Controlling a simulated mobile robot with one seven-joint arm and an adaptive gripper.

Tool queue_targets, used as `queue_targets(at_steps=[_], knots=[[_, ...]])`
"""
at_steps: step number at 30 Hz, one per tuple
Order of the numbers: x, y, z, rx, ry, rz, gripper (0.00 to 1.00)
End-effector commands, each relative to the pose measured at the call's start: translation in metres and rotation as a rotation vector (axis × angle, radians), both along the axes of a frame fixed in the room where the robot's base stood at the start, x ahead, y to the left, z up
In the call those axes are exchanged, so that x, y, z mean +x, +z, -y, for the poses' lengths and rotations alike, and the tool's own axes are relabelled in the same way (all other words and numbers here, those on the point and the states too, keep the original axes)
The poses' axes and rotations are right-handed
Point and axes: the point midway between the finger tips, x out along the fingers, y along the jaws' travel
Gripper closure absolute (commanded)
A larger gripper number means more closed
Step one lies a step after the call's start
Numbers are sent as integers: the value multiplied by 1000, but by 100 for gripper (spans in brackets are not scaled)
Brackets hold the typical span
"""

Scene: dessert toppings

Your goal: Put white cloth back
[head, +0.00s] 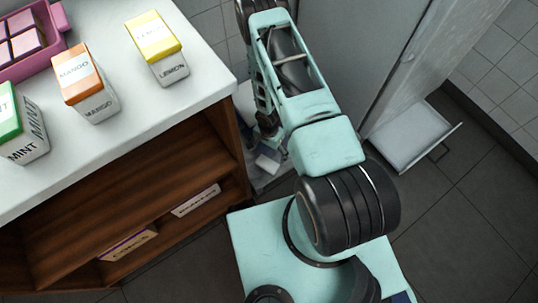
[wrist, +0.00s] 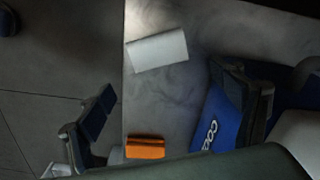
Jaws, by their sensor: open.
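A pale, flat rectangular piece (wrist: 157,51), possibly the white cloth, lies on a grey surface in the wrist view. Its material is not clear. My gripper (wrist: 168,112) is open, with one dark finger at the left and one at the right. In the head view my arm hides most of my gripper, beside the counter's end. A small whitish item (head: 268,162) shows low there; I cannot tell if it is the same piece.
An orange block (wrist: 145,147) and a blue item with white lettering (wrist: 222,122) lie close to the fingers. The white counter (head: 130,125) holds mango, lemon and mint boxes and a pink tray (head: 62,42). Shelves below hold boxes. A tall grey panel stands behind my arm.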

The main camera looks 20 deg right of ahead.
Motion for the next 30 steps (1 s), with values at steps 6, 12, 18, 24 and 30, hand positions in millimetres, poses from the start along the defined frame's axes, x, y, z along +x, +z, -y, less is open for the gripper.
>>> queue_targets(at_steps=[6, 12, 18, 24, 30], knots=[[0, 33, -1, 1, 1, 1, 14], [-1, 39, 0, 0, 0, -1, 14], [-1, 38, 0, 0, 1, -1, 14], [-1, 38, 0, 0, 1, -1, 14], [8, 48, 3, -9, 10, 12, 14]])
